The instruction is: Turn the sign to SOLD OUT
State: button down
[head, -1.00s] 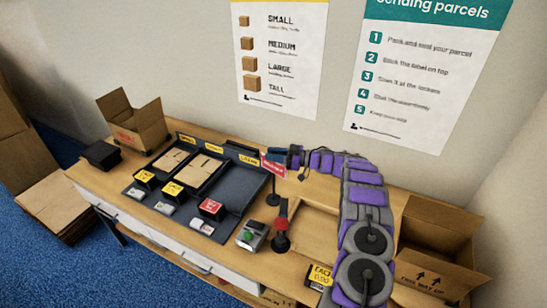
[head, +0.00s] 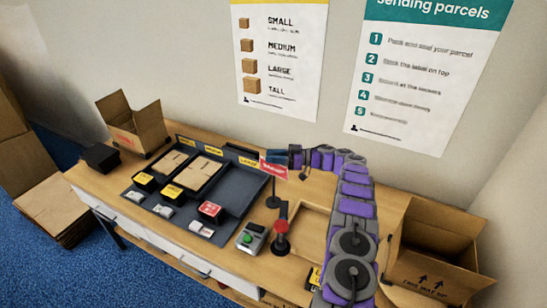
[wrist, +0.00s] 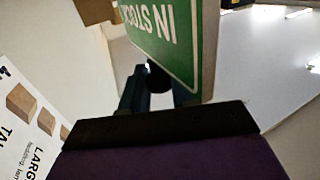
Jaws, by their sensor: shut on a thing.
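The sign (head: 273,169) stands on a thin dark post with a round base on the bench, right of the dark tray. Its red face with white lettering points toward the head camera. In the wrist view its green face (wrist: 165,40) shows, reading "IN STOCK" upside down and cut off by the frame. My gripper (head: 277,156) reaches in from the right, behind the sign. It is shut on the sign; the fingers (wrist: 158,88) are partly hidden behind the green panel in the wrist view.
A red-knobbed lever (head: 281,236) and a grey box with a green button (head: 251,237) stand in front of the sign. The tray (head: 232,190) holds flat cartons. Open cartons stand at the back left (head: 137,124) and right (head: 432,250). The wall is close behind.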

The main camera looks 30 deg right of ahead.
jog(key=shift+w+d+r, duration=0.1)
jog(key=shift+d+r, duration=0.05)
jog(key=shift+r, duration=0.1)
jog(key=c, duration=1.3)
grip_release()
jog(key=o, duration=0.3)
jog(key=shift+d+f, duration=0.1)
jog(key=shift+o, duration=0.2)
notch_tip(320, 180, up, 4)
jog(key=shift+w+f+p, duration=0.1)
jog(key=shift+f+p, duration=0.05)
jog(key=shift+p, duration=0.45)
jog(key=shift+s+f, duration=0.1)
jog(key=shift+s, duration=0.15)
jog(key=s+a+p, duration=0.1)
jog(key=s+a, duration=0.2)
jog(key=s, duration=0.4)
jog(key=s+a+r+p, duration=0.1)
jog(key=s+a, duration=0.3)
jog(key=s, duration=0.3)
jog(key=shift+r, duration=0.15)
